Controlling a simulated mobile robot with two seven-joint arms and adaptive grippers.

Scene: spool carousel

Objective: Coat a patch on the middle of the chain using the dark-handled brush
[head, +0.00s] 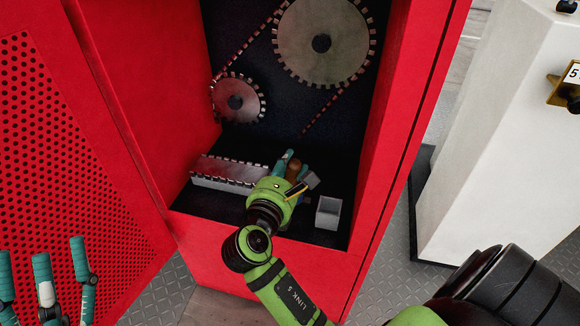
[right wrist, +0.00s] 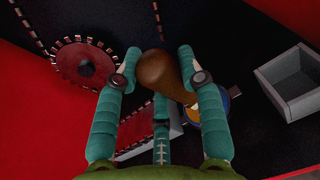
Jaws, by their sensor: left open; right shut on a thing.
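The chain (head: 245,50) runs along the dark back wall of the red cabinet between a large sprocket (head: 318,62) at upper right and a small sprocket (head: 238,101) at left. Another stretch shows below the large sprocket. In the right wrist view, the chain (right wrist: 157,22) hangs above the fingers. My right gripper (head: 290,168) is low inside the cabinet, shut on a brown wooden handle (right wrist: 160,72), apparently the dark-handled brush. The brush's bristles cannot be made out. My left gripper (head: 42,262) is open and empty at lower left, outside the cabinet by the perforated door.
A round blue-rimmed thing (right wrist: 208,117) sits behind the right fingers. A white cabinet (head: 490,130) stands at right.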

